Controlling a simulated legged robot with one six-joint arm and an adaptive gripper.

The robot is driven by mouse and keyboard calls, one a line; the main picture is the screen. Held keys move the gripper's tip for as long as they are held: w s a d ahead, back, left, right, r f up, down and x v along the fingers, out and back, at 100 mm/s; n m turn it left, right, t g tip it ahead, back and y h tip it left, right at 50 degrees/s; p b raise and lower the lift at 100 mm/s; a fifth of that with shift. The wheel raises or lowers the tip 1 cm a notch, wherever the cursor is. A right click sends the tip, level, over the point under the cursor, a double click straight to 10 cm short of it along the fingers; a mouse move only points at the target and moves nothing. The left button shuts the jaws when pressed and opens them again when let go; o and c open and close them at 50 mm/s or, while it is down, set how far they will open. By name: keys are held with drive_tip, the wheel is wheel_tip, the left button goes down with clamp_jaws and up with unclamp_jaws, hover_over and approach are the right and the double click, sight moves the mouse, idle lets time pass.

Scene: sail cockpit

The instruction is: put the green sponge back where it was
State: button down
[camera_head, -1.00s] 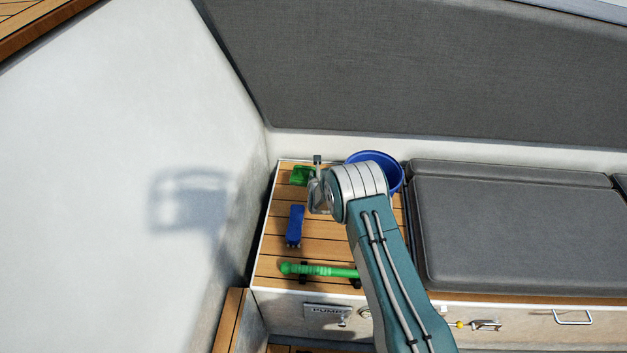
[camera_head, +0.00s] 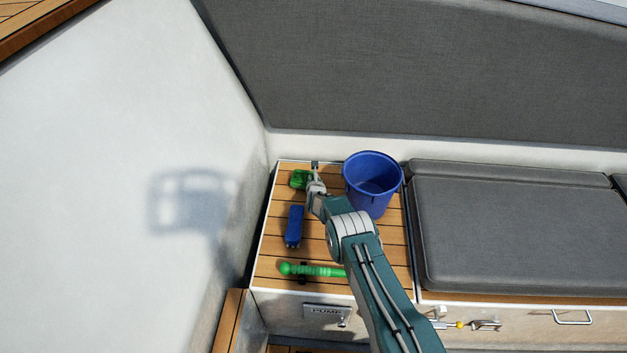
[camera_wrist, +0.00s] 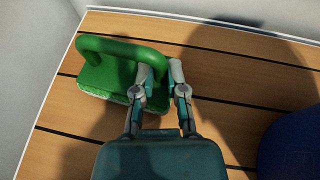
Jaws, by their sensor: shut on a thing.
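The green sponge (camera_wrist: 110,72), a block with a looped handle and a pale lower edge, is at the upper left of the wrist view. My gripper (camera_wrist: 162,70) is shut on the right end of its handle. In the head view the sponge (camera_head: 300,179) is at the back left of the slatted wooden top, just left of my gripper (camera_head: 315,182). It is close over the wood or touching it; I cannot tell which. My fingers hide the handle's right end.
A blue bucket (camera_head: 372,185) stands right of my gripper. A blue brush-like block (camera_head: 294,226) lies in front of the sponge, with a green rod (camera_head: 313,270) nearer the front edge. A white wall (camera_head: 225,140) rises on the left. Grey cushions (camera_head: 520,225) are at right.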

drive_tip(key=shift+f, duration=0.35)
drive_tip(key=shift+f, duration=0.2)
drive_tip(key=c, duration=0.7)
unclamp_jaws()
drive_tip(key=shift+s, duration=0.1)
